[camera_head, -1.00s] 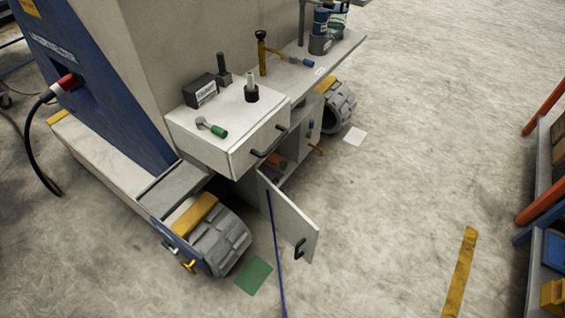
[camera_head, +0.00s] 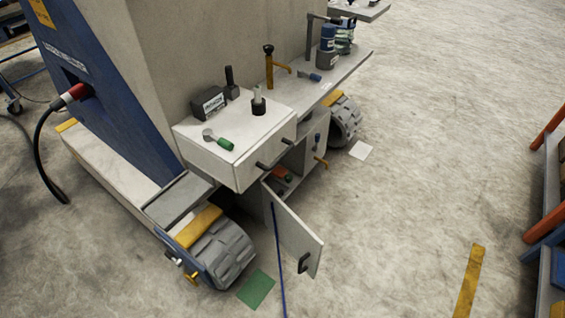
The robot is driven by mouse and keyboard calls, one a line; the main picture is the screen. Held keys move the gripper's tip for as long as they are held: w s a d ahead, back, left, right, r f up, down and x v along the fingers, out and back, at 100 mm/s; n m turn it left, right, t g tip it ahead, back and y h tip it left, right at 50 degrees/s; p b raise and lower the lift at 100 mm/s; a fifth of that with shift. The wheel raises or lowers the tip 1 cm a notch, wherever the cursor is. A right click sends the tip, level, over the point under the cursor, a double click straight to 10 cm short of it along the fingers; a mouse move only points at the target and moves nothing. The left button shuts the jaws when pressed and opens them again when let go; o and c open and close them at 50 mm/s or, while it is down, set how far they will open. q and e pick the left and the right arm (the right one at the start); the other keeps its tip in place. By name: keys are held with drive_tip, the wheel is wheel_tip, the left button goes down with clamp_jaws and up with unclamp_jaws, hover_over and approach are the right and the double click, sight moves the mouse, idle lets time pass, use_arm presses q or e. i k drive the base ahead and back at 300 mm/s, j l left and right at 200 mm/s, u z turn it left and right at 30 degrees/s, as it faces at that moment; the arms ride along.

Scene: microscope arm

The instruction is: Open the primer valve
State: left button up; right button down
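No part is readably marked as the primer valve, so I cannot tell which one it is. A green-handled lever (camera_head: 219,141) lies on the white box top. A blue-handled piece (camera_head: 310,77) lies on the grey shelf beside a yellow post with a spout (camera_head: 270,68) and black top. Small red and green pieces (camera_head: 281,174) sit inside the open cabinet under the box. A small yellow lever (camera_head: 321,162) and a blue piece (camera_head: 317,139) show at the cabinet's right side. A yellow fitting (camera_head: 190,278) sits by the near wheel. Neither of my grippers is in view.
The cabinet door (camera_head: 296,236) hangs open toward the floor, with a thin blue line beside it. Blue canisters (camera_head: 328,42) stand on the shelf's far end. A red plug with a black cable (camera_head: 75,92) is at left. Orange-railed racks stand at right.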

sight(288, 178)
drive_tip(key=i+l+u, duration=0.1)
drive_tip(key=l, duration=0.3)
drive_tip(key=i+l, duration=0.2)
drive_tip(key=l, duration=0.25)
drive_tip(key=i+l+u, duration=0.15)
drive_tip(key=l, duration=0.25)
drive_tip(key=i+l, duration=0.1)
drive_tip(key=l, duration=0.35)
drive_tip(key=u, duration=0.05)
